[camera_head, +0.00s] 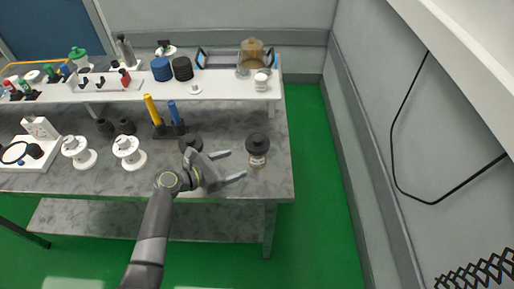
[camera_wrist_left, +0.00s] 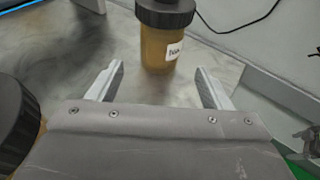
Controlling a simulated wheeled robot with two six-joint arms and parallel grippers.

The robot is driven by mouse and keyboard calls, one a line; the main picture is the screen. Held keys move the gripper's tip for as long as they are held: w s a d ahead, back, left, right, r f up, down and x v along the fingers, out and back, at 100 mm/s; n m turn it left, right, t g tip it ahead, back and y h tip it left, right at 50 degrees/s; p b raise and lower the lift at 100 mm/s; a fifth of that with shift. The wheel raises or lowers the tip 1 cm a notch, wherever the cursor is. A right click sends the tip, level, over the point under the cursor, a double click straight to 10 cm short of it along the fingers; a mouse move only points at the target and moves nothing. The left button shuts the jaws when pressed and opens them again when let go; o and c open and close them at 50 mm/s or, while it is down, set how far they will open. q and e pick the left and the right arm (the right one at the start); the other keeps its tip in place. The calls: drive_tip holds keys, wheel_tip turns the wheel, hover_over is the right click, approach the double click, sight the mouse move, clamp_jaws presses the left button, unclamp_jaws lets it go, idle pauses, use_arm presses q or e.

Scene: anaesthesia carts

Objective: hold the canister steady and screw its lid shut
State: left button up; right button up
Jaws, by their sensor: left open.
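The canister (camera_head: 257,159) is an amber jar with a white label, upright near the right end of the grey marbled table. Its black lid (camera_head: 258,142) sits on top; I cannot tell how tight it is. In the left wrist view the canister (camera_wrist_left: 156,50) stands ahead, just beyond the fingertips, with the lid (camera_wrist_left: 165,10) cut by the top edge. My left gripper (camera_head: 238,164) is open and empty, its fingers pointing right toward the canister and apart from it. My right gripper is not in view.
A second black-lidded jar (camera_head: 190,143) stands just behind my left wrist. White spools (camera_head: 130,155) are to the left. Yellow and blue upright tools (camera_head: 152,110) stand behind. A raised white shelf (camera_head: 215,88) runs along the back. The table's right edge is close to the canister.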

sight(249, 159)
use_arm(q)
drive_tip(key=b+x, duration=0.3)
drive_tip(key=x, duration=0.4)
drive_tip(key=shift+w+d+f, duration=0.1)
drive_tip(key=shift+b+x, duration=0.4)
drive_tip(key=shift+x, duration=0.45)
drive_tip(key=c, duration=0.6)
drive_tip(key=shift+c, duration=0.2)
drive_tip(key=o, duration=0.8)
drive_tip(key=shift+o, duration=0.2)
